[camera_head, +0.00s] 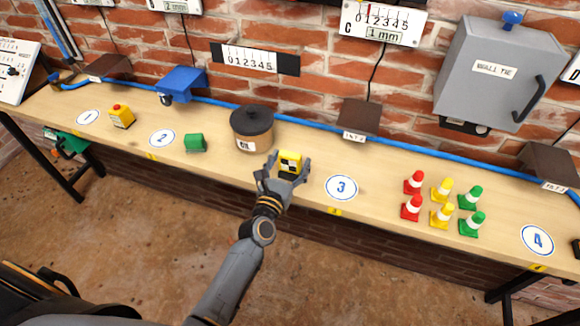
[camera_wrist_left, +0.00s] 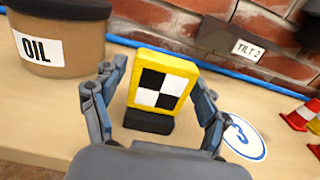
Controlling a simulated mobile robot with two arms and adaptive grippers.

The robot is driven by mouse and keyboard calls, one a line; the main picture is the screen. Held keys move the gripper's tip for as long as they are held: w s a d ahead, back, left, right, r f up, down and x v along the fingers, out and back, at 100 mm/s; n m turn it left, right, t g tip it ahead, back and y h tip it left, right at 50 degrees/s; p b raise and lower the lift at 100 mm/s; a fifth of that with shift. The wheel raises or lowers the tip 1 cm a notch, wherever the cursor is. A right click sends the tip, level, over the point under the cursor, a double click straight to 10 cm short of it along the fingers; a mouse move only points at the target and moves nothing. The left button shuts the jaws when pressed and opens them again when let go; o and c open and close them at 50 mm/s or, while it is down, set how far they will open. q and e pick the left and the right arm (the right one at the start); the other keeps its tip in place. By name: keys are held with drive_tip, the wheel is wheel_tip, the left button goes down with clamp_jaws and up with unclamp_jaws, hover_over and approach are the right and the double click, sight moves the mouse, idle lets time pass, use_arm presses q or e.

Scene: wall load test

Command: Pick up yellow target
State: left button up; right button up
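The yellow target (camera_head: 290,162) is a small yellow block with a black and white checker face on a dark base. It stands upright on the bench between the oil pot and the number 3 disc. In the left wrist view the yellow target (camera_wrist_left: 163,84) sits between the two fingers. My left gripper (camera_head: 282,168) is open around it, with a finger on either side. The left gripper also shows in the left wrist view (camera_wrist_left: 157,100), with visible gaps between the fingers and the target. My right gripper is in neither view.
The oil pot (camera_head: 252,132) stands close left of the target. The number 3 disc (camera_head: 341,187) lies to the right, then several coloured cones (camera_head: 442,190). A blue rail runs along the brick wall.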

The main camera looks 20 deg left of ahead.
use_arm(q)
drive_tip(key=c, duration=1)
